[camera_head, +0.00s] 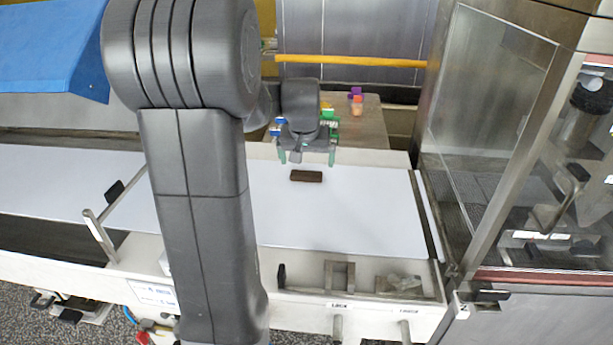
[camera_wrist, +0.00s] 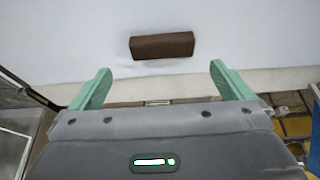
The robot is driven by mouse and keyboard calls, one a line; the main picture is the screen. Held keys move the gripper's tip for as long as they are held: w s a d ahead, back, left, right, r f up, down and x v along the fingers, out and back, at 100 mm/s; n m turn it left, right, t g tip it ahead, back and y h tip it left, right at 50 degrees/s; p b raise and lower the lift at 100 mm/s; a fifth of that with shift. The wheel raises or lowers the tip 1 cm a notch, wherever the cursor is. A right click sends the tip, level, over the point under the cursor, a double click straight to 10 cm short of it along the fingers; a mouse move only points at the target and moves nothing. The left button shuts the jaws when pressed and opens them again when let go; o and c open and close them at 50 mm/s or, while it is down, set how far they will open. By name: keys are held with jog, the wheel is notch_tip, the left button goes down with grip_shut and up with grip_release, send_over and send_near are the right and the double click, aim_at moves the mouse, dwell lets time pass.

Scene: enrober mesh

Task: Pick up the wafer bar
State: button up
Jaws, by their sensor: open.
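The wafer bar (camera_head: 306,176) is a small dark brown block lying on the white belt (camera_head: 350,215), near the belt's far edge. It also shows in the wrist view (camera_wrist: 162,45), lying lengthwise across the picture, beyond the fingertips and roughly centred between them. My gripper (camera_head: 306,158) has green fingers and is open and empty. In the head view it hangs just behind the bar, apart from it. In the wrist view its two fingers (camera_wrist: 156,78) are spread wider than the bar is long.
A glass-walled machine (camera_head: 490,120) stands at the belt's right end. Behind the belt, a brown table (camera_head: 365,125) holds small coloured objects. A rail bracket (camera_head: 100,235) crosses the belt on the left. The belt around the bar is clear.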

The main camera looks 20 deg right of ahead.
aim_at(306, 173)
jog(key=shift+a+p+x, duration=0.15)
jog(key=shift+x, duration=1.25)
jog(key=shift+a+p+x, duration=0.1)
jog(key=shift+p+x, duration=0.05)
jog(key=shift+x, duration=1.2)
jog(key=shift+s+f, duration=0.1)
jog(key=c, duration=0.8)
